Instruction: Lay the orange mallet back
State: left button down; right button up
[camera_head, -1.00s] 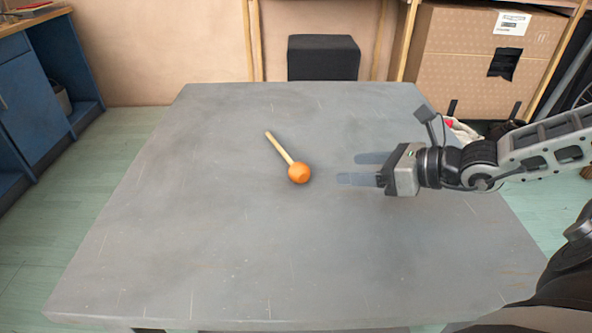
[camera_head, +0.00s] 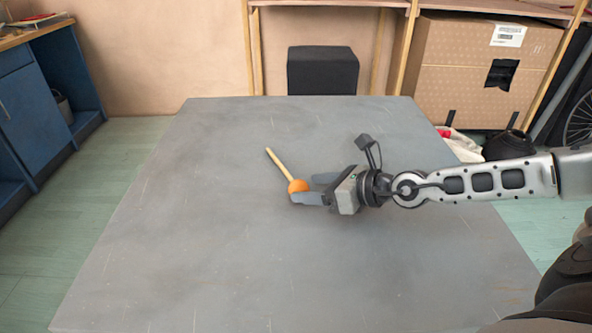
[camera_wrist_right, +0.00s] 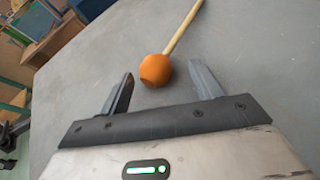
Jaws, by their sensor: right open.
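The orange mallet has a round orange head (camera_head: 298,186) and a pale wooden handle (camera_head: 277,162). It lies on the grey table (camera_head: 180,250), handle pointing to the back left. My right gripper (camera_head: 308,189) is open beside the mallet head, and its near finger covers the lower part of the head in the head view. In the right wrist view the head (camera_wrist_right: 155,69) lies just ahead of the open fingers (camera_wrist_right: 160,88), roughly centred between their tips, with the handle running away to the upper right. My left gripper is not in view.
The rest of the tabletop is bare. A black box-shaped seat (camera_head: 323,72) stands behind the table's far edge. A large cardboard box (camera_head: 480,70) is at the back right, and a blue cabinet (camera_head: 40,110) is at the left.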

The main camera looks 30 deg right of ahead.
jog(key=shift+w+a+f, duration=0.3)
jog(key=shift+w+a, duration=0.05)
jog(key=shift+w, duration=0.2)
jog(key=c, duration=1.2)
jog(key=shift+r+p, duration=0.1)
jog(key=shift+p, duration=0.2)
